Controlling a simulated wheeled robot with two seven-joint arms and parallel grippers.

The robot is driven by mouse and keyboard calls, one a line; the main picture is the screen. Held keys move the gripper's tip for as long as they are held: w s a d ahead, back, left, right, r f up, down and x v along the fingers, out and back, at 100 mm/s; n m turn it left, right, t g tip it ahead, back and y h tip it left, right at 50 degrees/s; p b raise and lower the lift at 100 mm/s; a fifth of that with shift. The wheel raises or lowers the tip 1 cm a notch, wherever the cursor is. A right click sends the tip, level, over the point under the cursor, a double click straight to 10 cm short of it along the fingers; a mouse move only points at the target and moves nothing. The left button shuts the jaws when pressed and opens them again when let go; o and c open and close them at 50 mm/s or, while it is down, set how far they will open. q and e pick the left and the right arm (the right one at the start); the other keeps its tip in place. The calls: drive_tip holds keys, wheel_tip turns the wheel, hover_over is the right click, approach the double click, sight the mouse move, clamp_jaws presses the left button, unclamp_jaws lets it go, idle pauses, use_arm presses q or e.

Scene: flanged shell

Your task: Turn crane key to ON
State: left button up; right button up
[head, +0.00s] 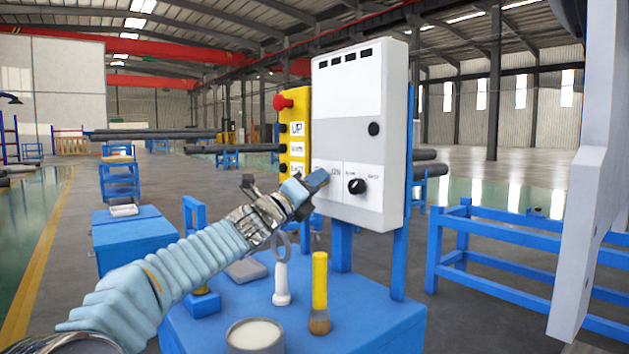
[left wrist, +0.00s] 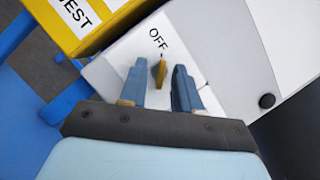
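The white control box (head: 350,120) stands upright on blue posts. Its lower panel has labels and a black rotary knob (head: 357,186). My left gripper (head: 317,181) is at the lower left of this panel and hides the key in the head view. In the left wrist view, the brass-coloured key (left wrist: 160,72) stands out from the panel just below the printed "OFF". My left gripper's blue fingers (left wrist: 159,84) are apart on either side of it. The right finger looks closer to the key; a gap shows on the left. My right gripper is not in view.
A yellow button pendant (head: 296,150) with a red stop button (head: 283,102) hangs just left of the box. Below, the blue table (head: 370,310) carries a round tin (head: 255,336), a yellow-handled brush (head: 319,290) and a white ring-topped piece (head: 281,280). A blue rack stands right.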

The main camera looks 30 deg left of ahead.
use_arm(q)
drive_tip(key=shift+w, duration=0.1)
clamp_jaws()
drive_tip(key=shift+r, duration=0.1)
